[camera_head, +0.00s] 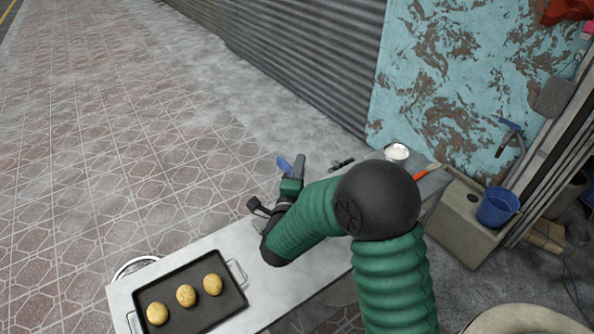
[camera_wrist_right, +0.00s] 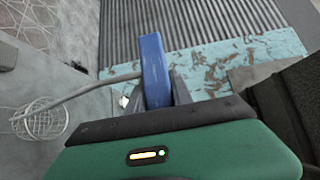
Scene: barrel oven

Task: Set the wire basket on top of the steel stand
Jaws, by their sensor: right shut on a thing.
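My right gripper (camera_head: 293,174) is shut on the blue handle (camera_head: 283,164) of the wire basket, above the far part of the grey counter in the head view. In the right wrist view, the blue handle (camera_wrist_right: 154,68) stands between the fingers. A grey rod runs from it leftward to the round wire basket (camera_wrist_right: 42,120). I cannot make out the basket in the head view. A round, pale-rimmed object (camera_head: 133,266) shows partly behind the tray; I cannot tell whether it is the steel stand. My left gripper is not in view.
A dark baking tray (camera_head: 215,312) with three round buns lies on the near part of the counter (camera_head: 265,290). A white bowl (camera_head: 397,152) and an orange-handled tool (camera_head: 425,171) lie at the far end. A blue bucket (camera_head: 497,207) stands at the right.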

